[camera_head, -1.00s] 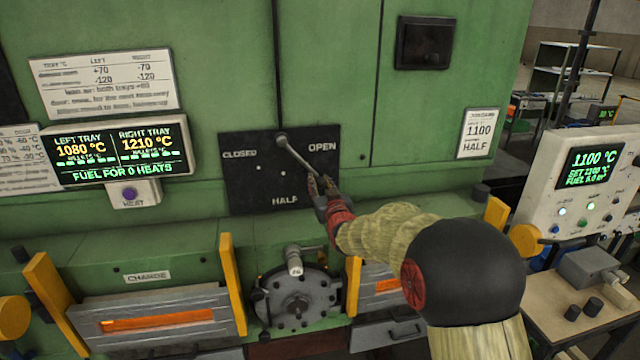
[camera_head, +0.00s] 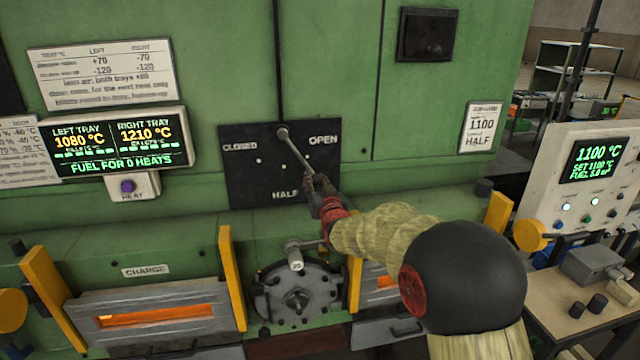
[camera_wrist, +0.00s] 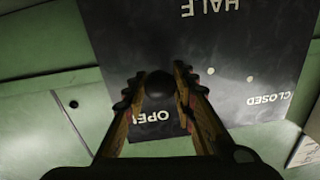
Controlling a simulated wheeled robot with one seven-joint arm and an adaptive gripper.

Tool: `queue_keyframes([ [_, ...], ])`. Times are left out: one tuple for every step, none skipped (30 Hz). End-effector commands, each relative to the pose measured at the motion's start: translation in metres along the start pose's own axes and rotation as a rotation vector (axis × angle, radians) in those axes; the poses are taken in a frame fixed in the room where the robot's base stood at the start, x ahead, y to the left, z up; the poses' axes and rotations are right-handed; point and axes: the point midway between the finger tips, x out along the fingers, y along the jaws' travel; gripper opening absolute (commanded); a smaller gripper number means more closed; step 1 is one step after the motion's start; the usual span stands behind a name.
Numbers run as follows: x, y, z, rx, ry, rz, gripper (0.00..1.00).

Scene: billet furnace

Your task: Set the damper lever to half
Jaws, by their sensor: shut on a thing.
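The damper lever (camera_head: 297,153) is a grey rod pivoted near the top of a black plate (camera_head: 240,185) marked CLOSED, HALF and OPEN. It slants down and right from its pivot, between the OPEN and HALF labels. My gripper (camera_head: 319,184) is shut on the lever's lower end, which it mostly hides in the head view. In the wrist view the lever's dark round knob (camera_wrist: 160,86) sits between the two fingers of my gripper (camera_wrist: 160,92). The OPEN label is partly hidden there by a finger.
A crank-like handle (camera_head: 296,256) on a round hub stands out below the plate. Yellow posts (camera_head: 231,278) flank the glowing charge slot (camera_head: 155,315). A tray display (camera_head: 118,143) is at left, and a control panel (camera_head: 588,178) at right. A card reading 1100 HALF (camera_head: 481,127) hangs on the wall.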

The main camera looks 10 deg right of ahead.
Motion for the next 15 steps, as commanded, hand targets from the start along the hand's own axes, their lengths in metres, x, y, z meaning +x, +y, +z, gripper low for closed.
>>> queue_keyframes([
  [0.000,-0.005,0.009,0.033,0.005,-0.002,0.00],
  [0.000,-0.008,0.011,0.057,0.007,-0.002,0.00],
  [0.000,-0.013,0.014,0.087,0.008,-0.003,0.00],
  [0.001,-0.016,0.016,0.113,0.008,-0.003,0.00],
  [0.001,-0.020,0.018,0.137,0.009,-0.003,0.00],
  [0.001,-0.024,0.021,0.170,0.010,-0.003,0.00],
  [0.001,-0.028,0.023,0.195,0.011,-0.003,0.00],
  [0.001,-0.032,0.025,0.218,0.012,-0.004,0.00],
  [0.001,-0.036,0.027,0.251,0.013,-0.003,0.00],
  [0.002,-0.039,0.028,0.274,0.013,-0.003,0.00],
  [0.002,-0.043,0.029,0.297,0.014,-0.003,0.00],
  [0.002,-0.047,0.031,0.326,0.014,-0.004,0.00],
  [0.002,-0.050,0.032,0.347,0.015,-0.003,0.00],
  [0.002,-0.053,0.032,0.368,0.016,-0.003,0.00],
  [0.002,-0.057,0.033,0.394,0.017,-0.003,0.00],
])
